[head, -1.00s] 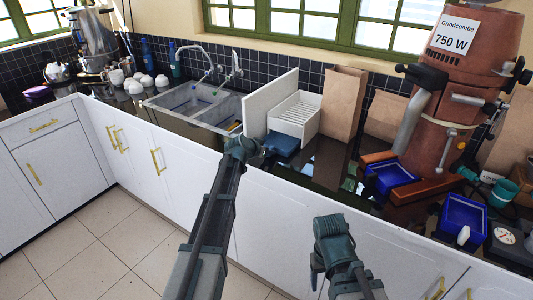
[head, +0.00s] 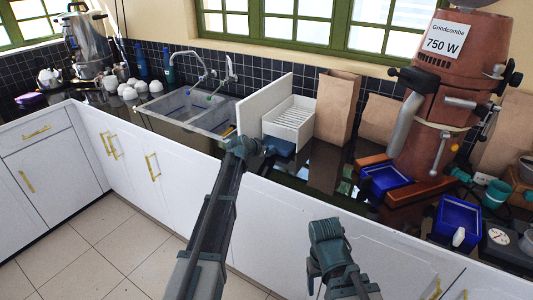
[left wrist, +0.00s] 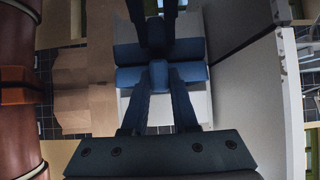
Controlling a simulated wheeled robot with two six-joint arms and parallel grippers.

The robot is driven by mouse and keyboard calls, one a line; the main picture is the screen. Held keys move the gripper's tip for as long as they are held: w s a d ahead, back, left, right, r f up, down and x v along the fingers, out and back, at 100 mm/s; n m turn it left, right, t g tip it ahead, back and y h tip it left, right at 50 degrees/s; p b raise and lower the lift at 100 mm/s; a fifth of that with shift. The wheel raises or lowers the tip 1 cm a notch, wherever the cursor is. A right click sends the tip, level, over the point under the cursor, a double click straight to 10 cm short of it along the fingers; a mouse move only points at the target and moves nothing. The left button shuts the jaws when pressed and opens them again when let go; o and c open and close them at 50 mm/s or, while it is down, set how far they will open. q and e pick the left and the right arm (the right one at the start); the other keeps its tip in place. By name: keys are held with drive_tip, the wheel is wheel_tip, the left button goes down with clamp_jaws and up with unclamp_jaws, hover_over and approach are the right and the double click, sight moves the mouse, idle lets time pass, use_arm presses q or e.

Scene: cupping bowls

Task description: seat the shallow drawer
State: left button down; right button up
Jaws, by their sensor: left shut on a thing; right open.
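A blue drawer front (head: 280,152) shows at the near end of a white slatted box (head: 289,118). In the left wrist view the blue front (left wrist: 190,77) spans the middle, with a small blue knob (left wrist: 158,76) at its centre. My left gripper (head: 266,150) is shut on this knob; its fingers (left wrist: 158,90) sit around it. The inside of the drawer is hidden, and I cannot tell how far in it sits. My right gripper (head: 327,232) is open and empty, low in front of the cabinets, apart from everything; its fingertips are hard to make out.
A tall white panel (head: 262,107) stands left of the box, beside the sink (head: 190,107). A paper bag (head: 338,105) stands to the right. The copper grinder (head: 435,120) has a blue tray (head: 385,180) at its base. A blue bin (head: 460,217) stands at far right.

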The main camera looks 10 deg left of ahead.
sight(279, 146)
use_arm(q)
drive_tip(key=shift+w+d, duration=0.3)
drive_tip(key=shift+w, duration=0.5)
drive_tip(key=shift+w+d, duration=0.25)
drive_tip(key=shift+w, duration=0.55)
drive_tip(key=shift+w+d, duration=0.3)
drive_tip(key=shift+w, duration=0.5)
drive_tip(key=c, duration=0.6)
unclamp_jaws()
drive_tip(key=shift+s, duration=0.1)
drive_tip(key=p+v, duration=0.8)
drive_tip(key=v, duration=0.6)
drive_tip(key=s+d+f+m+g, duration=0.1)
drive_tip(key=s+d+f+g, duration=0.25)
drive_tip(key=s+d, duration=0.5)
drive_tip(key=s+d+f+g, duration=0.35)
drive_tip(key=s+d, duration=0.25)
drive_tip(key=s, duration=0.6)
drive_tip(key=s+f+n+g+y, duration=0.1)
drive_tip(key=s+g+y, duration=0.3)
drive_tip(key=s, duration=1.6)
drive_tip(key=shift+s+d+f+y, duration=0.25)
drive_tip(key=shift+f+y, duration=0.35)
drive_tip(key=shift+f, duration=0.15)
